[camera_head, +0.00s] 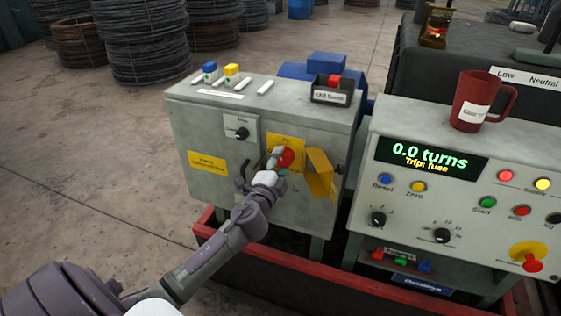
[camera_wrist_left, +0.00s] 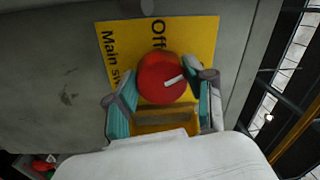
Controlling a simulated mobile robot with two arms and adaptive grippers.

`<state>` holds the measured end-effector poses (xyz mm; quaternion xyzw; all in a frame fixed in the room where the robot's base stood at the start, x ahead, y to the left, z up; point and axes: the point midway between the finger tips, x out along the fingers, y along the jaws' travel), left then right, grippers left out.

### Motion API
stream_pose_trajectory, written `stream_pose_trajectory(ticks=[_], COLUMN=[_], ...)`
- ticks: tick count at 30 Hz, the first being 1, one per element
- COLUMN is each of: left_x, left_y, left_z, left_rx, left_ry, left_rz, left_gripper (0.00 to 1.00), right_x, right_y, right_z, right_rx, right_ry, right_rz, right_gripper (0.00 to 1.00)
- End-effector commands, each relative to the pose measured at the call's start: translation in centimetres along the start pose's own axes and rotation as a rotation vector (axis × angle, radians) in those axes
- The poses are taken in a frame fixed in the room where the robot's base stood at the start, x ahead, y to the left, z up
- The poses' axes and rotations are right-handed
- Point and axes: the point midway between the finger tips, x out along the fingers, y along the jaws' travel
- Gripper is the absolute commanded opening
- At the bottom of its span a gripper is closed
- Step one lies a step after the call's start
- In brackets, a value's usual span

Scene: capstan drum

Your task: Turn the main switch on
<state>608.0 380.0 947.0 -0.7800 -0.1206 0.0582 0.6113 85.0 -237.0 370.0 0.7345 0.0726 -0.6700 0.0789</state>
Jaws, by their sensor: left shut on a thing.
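The main switch is a red round knob (camera_head: 286,158) on a yellow plate (camera_head: 292,143) on the front of the grey cabinet (camera_head: 200,135). In the left wrist view the knob (camera_wrist_left: 160,72) has a short white mark pointing right and slightly up. The plate (camera_wrist_left: 113,38) there reads "Off" and part of "Main sw…", with the text turned sideways. My left gripper (camera_wrist_left: 163,92) is shut on the knob, one teal-padded finger on each side. In the head view my left gripper (camera_head: 274,163) partly covers the knob. My right gripper is not in view.
A yellow bracket-like part (camera_head: 320,172) sticks out right of the knob. A smaller black knob (camera_head: 241,133) is above left. The control panel (camera_head: 470,165) at right reads "0.0 turns" and "Trip: fuse". A black bin (camera_head: 331,96) holds a red piece. A red mug (camera_head: 470,102) stands on the panel.

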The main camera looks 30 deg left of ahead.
Motion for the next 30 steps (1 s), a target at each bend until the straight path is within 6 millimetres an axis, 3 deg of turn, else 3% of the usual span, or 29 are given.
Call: stream_pose_trajectory(ticks=[15, 30], left_x=[-0.03, -0.05], left_y=[-0.05, 0.02], left_z=[0.0, 0.01], left_rx=[0.372, 0.46], left_ry=[0.024, 0.03], left_rz=[-0.001, -0.002], left_gripper=[0.19, 0.19], right_x=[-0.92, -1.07], right_y=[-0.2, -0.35], right_z=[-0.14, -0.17], right_rx=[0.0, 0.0], right_ry=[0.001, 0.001], right_rz=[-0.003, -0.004], right_gripper=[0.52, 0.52])
